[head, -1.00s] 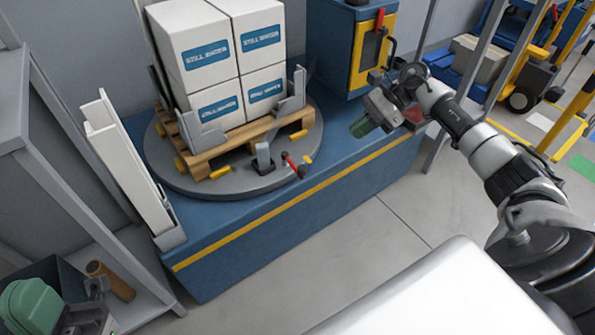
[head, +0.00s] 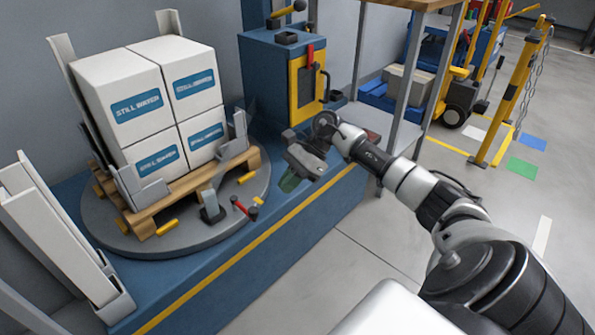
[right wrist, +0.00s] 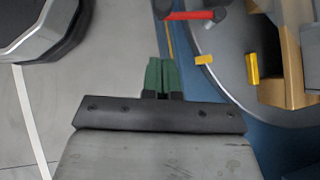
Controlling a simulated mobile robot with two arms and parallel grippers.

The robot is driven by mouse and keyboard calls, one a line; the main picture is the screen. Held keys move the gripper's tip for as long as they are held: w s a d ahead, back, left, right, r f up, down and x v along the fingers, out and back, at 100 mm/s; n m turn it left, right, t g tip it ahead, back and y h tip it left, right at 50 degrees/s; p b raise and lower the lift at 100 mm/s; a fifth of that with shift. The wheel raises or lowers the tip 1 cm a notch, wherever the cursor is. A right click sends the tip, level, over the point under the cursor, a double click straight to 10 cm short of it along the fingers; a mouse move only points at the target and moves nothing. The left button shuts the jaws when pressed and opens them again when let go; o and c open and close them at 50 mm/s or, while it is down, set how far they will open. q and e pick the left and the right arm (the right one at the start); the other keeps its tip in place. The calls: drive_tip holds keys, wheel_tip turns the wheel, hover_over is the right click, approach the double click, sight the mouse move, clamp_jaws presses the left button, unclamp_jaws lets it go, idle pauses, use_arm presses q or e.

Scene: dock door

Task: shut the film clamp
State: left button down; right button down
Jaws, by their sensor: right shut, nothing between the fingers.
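The film clamp (head: 212,207) is a small grey and dark fitting at the front of the round turntable (head: 120,240). A red lever with a dark end (head: 242,208) stands beside it, tilted; it also shows at the top of the right wrist view (right wrist: 190,15). I cannot tell how far the clamp is open. My right gripper (head: 289,183) is to the right of the lever, apart from it, above the blue base. Its green fingers (right wrist: 161,75) are together and empty. My left gripper is out of view.
White boxes (head: 135,108) stand on a wooden pallet (head: 145,222) on the turntable. A blue cabinet with a yellow panel (head: 305,90) stands behind my right gripper. A tall white panel (head: 50,235) is at the left. Grey floor (head: 300,285) in front is clear.

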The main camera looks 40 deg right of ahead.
drive_tip(key=w+a+f+b, duration=0.1)
drive_tip(key=a+f, duration=0.1)
drive_tip(key=a, duration=0.4)
drive_tip(key=shift+f+b, duration=0.15)
drive_tip(key=shift+b, duration=0.15)
